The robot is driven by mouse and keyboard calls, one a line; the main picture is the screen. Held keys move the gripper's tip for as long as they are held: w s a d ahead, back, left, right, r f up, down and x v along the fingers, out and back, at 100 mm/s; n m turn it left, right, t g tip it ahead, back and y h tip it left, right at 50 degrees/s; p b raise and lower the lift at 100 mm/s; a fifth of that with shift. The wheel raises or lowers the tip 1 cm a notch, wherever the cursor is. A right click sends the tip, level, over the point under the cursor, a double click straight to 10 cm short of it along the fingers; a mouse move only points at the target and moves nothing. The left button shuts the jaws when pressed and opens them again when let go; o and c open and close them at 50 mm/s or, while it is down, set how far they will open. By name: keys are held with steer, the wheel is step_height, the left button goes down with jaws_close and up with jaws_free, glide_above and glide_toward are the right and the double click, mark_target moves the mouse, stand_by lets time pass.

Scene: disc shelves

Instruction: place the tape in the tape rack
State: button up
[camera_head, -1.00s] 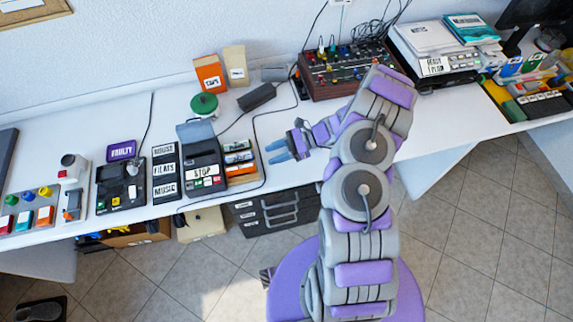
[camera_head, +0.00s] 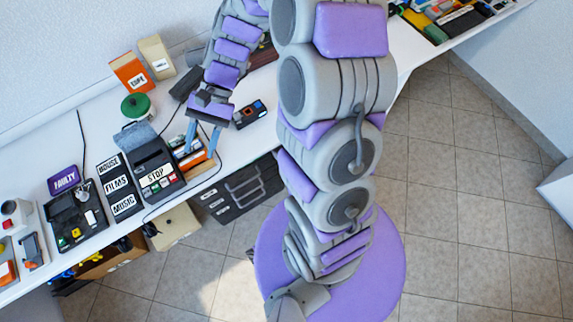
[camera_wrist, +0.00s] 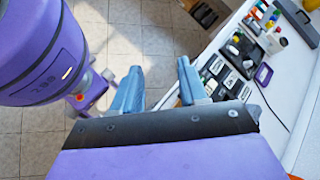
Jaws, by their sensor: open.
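My gripper (camera_head: 201,151) is open and points down over the table, just above a small wooden rack (camera_head: 199,167) holding several stacked cases with orange and dark edges. Its fingers partly cover the rack. I cannot tell whether they touch it. No tape shows between the fingers in the wrist view (camera_wrist: 159,64). A small dark box with orange and blue marks (camera_head: 250,114) lies to the right of the gripper; I cannot tell whether it is the tape.
A dark player labelled STOP (camera_head: 157,176) stands left of the rack, then a label strip (camera_head: 116,186) and a FAULTY sign (camera_head: 63,180). A green round container (camera_head: 136,106) and orange and beige boxes stand behind. Drawers (camera_head: 240,190) are below the table edge.

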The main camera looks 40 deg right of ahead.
steer(key=s+d+r+n+t+h, duration=0.1)
steer(key=s+d+r+n+h, duration=0.2)
steer(key=s, duration=0.7)
steer(key=s+d+r+n+t+h, duration=0.2)
steer(key=s+d+r+h, duration=0.3)
steer(key=s, duration=0.4)
steer(key=shift+s+d+n+h, duration=0.35)
steer(key=shift+d+n+h, duration=0.15)
steer(key=shift+d+n, duration=0.5)
steer(key=shift+r, duration=0.1)
steer(key=shift+c, duration=0.4)
